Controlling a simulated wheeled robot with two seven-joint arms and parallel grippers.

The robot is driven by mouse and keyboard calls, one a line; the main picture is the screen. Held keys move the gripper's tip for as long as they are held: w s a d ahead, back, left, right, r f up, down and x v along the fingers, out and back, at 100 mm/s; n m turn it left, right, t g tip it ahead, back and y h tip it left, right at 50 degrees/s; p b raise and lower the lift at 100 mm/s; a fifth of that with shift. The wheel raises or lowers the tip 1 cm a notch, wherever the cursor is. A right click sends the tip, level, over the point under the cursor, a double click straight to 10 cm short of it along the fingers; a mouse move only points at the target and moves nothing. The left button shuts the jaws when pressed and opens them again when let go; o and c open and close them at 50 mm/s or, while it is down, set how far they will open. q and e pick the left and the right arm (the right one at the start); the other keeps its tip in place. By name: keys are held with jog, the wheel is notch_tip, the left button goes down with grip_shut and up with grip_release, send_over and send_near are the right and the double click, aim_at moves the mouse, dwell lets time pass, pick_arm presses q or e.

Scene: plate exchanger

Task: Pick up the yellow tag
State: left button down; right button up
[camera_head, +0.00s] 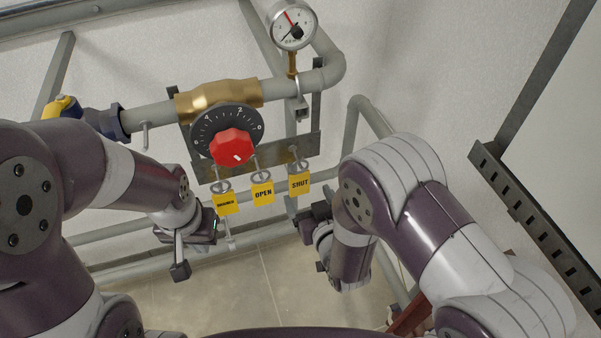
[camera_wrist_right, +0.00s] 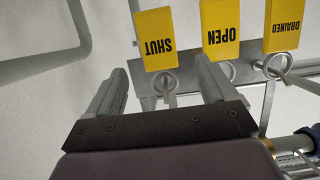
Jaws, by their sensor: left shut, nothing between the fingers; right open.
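Three yellow tags hang in a row from rings on a metal bracket: DRAINED (camera_head: 226,204) at left, OPEN (camera_head: 263,193) in the middle, SHUT (camera_head: 300,184) at right. In the right wrist view they appear upside down: SHUT (camera_wrist_right: 155,38), OPEN (camera_wrist_right: 221,28) and DRAINED (camera_wrist_right: 286,25). My right gripper (camera_head: 295,206) is just below the SHUT tag, its fingers partly hidden. In its wrist view the right gripper (camera_wrist_right: 160,68) is open and empty, with the SHUT tag's ring (camera_wrist_right: 165,82) appearing between the fingers; depth is unclear. My left gripper (camera_head: 181,268) is shut and empty, low and left of the tags.
Above the tags is a red knob (camera_head: 232,147) on a black dial, joined to a brass valve body (camera_head: 218,98). The metal bracket (camera_head: 318,147) runs behind the rings. A pressure gauge (camera_head: 294,25) stands above. Grey pipes (camera_head: 150,115) surround the area. Open floor (camera_head: 250,290) shows below.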

aim_at(300, 183)
jog(key=p+x, duration=0.2)
jog(key=x, duration=0.5)
jog(key=shift+w+f, duration=0.1)
jog(key=shift+w, duration=0.1)
jog(key=shift+w+f, duration=0.25)
jog(key=shift+w, duration=0.1)
jog(key=shift+a, duration=0.1)
jog(key=c, duration=1)
